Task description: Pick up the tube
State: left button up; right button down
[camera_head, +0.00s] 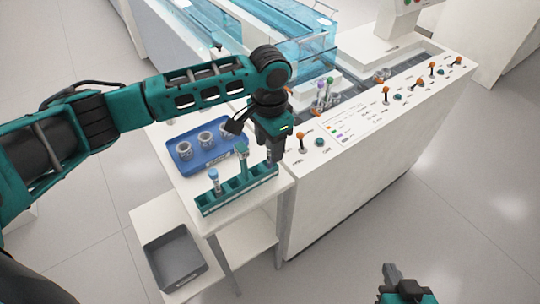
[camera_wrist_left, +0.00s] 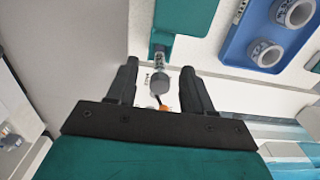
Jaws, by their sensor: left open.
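A teal rack (camera_head: 236,193) stands along the front of the white side table. A tube with a blue top (camera_head: 213,175) stands at its left end, and a greenish upright piece (camera_head: 243,158) rises nearer its right end. My left gripper (camera_head: 272,160) points down over the rack's right end and hides part of it. In the left wrist view, my left gripper (camera_wrist_left: 160,78) is open. A tube with a grey cap (camera_wrist_left: 160,82) shows between its fingers, beside the teal rack (camera_wrist_left: 185,20); I cannot tell if they touch it. My right gripper (camera_head: 403,285) is at the bottom right, away from the table.
A blue tray (camera_head: 182,168) with several grey-white ring-shaped holders lies behind the rack. A grey bin (camera_head: 172,268) sits on a lower shelf. A white machine with orange levers (camera_head: 303,140) adjoins the table on the right, with colored tubes (camera_head: 325,92) in it. Open floor lies front right.

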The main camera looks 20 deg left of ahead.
pick_arm(q)
jog(key=c, duration=0.9)
jog(key=shift+r, duration=0.15)
notch_tip(320, 180, up, 20)
jog(key=p, duration=0.1)
dwell(0.3)
jog(key=shift+f+b, duration=0.3)
jog(key=shift+f, duration=5.35)
jog(key=shift+f+b, duration=0.6)
jog(key=shift+f, duration=3.65)
